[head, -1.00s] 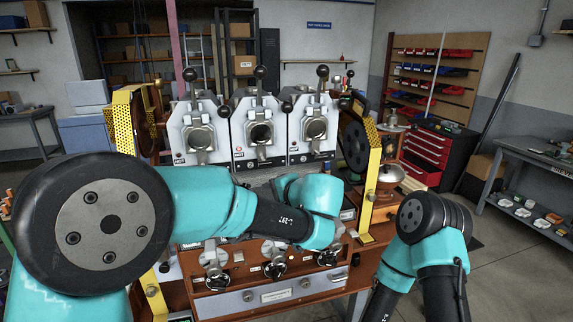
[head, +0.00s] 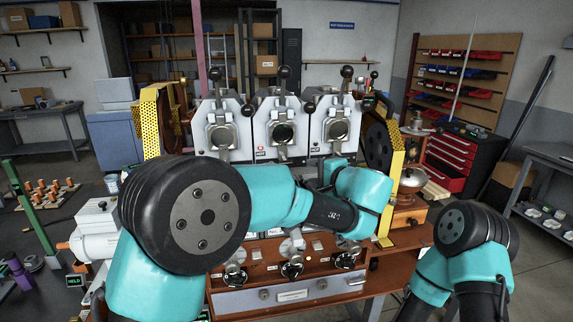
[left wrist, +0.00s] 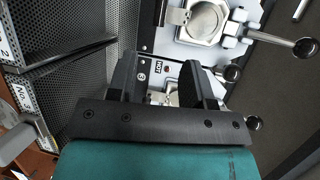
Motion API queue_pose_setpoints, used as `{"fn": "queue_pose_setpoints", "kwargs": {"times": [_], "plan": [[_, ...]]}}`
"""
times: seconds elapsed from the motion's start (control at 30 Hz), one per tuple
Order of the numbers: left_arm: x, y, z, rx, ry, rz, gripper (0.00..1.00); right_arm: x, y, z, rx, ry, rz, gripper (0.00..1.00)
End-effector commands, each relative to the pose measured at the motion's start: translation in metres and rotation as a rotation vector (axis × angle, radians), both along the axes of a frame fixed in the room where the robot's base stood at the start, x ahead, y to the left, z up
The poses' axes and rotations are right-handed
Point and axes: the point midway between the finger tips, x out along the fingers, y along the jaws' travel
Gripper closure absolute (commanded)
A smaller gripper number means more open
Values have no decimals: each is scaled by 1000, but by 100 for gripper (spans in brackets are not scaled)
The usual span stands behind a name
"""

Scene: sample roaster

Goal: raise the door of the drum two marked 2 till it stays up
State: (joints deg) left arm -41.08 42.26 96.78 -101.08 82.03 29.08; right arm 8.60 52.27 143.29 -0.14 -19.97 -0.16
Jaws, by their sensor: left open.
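Three drum units stand side by side on the roaster. The middle drum (head: 282,132) has a dark round centre and a small red mark low on its face; its number is too small to read. Black ball-ended levers rise above each. My left arm reaches across the roaster's front, and its fingers are hidden in the head view. In the left wrist view my left gripper (left wrist: 163,80) is open, with a red-marked face and small metal fitting visible between its fingers, no grip evident. My right gripper is out of view.
Yellow perforated guards (head: 149,122) flank the drums. Below my left arm are several knobs and a drawer front (head: 290,293). Perforated metal (left wrist: 85,25) lies close at the left of the wrist view. A red tool chest (head: 462,155) stands at right.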

Motion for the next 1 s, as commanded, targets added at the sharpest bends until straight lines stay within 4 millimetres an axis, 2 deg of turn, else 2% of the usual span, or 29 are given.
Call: {"fn": "queue_pose_setpoints", "kwargs": {"times": [0.7,1.0], "plan": [[98,67,-22,0,0,2,53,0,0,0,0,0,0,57],[113,76,-25,-1,1,0,53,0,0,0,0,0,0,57]]}}
